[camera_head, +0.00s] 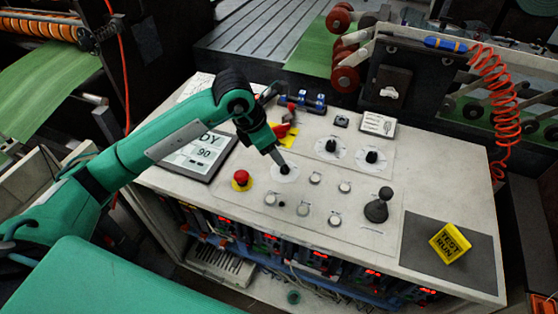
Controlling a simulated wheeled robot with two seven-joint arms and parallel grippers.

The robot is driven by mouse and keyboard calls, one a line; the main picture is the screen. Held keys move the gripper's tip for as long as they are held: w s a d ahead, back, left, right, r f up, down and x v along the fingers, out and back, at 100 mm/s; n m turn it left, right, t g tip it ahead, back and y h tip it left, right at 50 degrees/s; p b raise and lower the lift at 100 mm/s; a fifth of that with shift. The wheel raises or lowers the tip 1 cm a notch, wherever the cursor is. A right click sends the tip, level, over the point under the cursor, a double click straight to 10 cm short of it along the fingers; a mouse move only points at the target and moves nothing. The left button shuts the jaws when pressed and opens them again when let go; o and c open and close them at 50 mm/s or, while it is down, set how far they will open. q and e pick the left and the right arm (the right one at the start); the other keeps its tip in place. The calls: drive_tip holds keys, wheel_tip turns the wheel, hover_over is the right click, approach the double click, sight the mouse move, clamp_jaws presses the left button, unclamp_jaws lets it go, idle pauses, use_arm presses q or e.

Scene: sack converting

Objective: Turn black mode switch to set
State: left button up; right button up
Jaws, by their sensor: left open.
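A black rotary switch (285,171) sits on a pale round dial plate on the sloped control panel (330,190). It is likely the mode switch, but its label is too small to read. My left gripper (279,160) comes down from the upper left, with its fingertips right at the top of this switch. The jaws are open; whether they touch or straddle the knob I cannot tell. Two similar black knobs on pale dials stand to the right, one (331,146) nearer and one (371,157) farther right. The right gripper is not in view.
A red emergency button (241,177) on a yellow ring is left of the switch. Several pale buttons (303,209) lie in front. A black joystick (377,206) and a yellow TEST RUN block (450,242) stand right. A display (208,152) lies under my arm.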

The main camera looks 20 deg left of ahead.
use_arm(q)
drive_tip(key=b+v, duration=0.1)
drive_tip(key=v, duration=0.5)
drive_tip(key=shift+r, duration=0.3)
drive_tip(key=shift+s, duration=0.1)
